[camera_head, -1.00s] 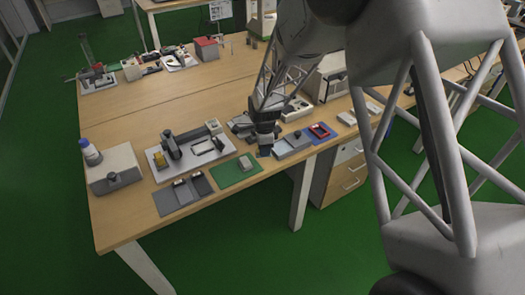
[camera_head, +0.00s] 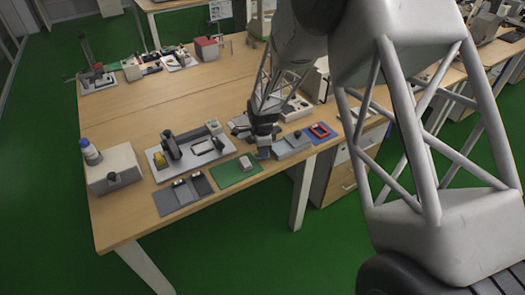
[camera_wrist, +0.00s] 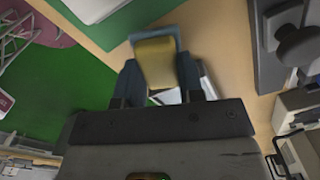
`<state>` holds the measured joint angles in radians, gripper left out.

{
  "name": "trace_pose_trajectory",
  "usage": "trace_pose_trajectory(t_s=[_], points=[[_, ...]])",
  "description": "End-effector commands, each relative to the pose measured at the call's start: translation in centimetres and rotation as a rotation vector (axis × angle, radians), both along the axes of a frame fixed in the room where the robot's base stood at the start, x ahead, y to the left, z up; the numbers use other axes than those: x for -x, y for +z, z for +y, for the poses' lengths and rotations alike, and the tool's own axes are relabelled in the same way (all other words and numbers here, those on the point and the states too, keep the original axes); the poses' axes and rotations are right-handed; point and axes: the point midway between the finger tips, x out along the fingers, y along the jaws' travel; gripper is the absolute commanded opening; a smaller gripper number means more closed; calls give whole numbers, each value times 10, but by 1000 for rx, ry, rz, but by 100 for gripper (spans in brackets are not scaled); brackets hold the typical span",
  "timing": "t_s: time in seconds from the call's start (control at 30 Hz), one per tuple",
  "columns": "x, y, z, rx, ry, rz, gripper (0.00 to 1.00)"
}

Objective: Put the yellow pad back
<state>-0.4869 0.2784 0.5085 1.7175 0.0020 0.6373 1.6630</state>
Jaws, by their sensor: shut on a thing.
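The yellow pad (camera_wrist: 155,60) is between the two fingers of my gripper (camera_wrist: 160,78) in the wrist view. A blue-grey piece shows around the pad's far end; I cannot tell whether it is part of the fingers or of the pad. My gripper is shut on the pad. In the head view my gripper (camera_head: 263,150) points down near the table's front edge, between the green mat (camera_head: 225,181) and a grey block with a knob (camera_head: 291,147). The pad cannot be made out in the head view.
A grey fixture with a yellow part (camera_head: 160,160) stands left of the green mat. A dark grey tray (camera_head: 168,203) lies in front of it. A blue mat (camera_head: 311,136) with a red frame is right of the grey block. Bare table shows behind the fixture.

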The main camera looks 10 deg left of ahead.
Motion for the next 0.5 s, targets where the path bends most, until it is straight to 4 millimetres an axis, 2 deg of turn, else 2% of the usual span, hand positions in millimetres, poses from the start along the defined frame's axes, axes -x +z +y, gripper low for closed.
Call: trace_pose_trajectory(t_s=[0.1,0.5], points=[[0,-7,0,0,0,-1,9],[0,-10,0,0,0,-1,9]])
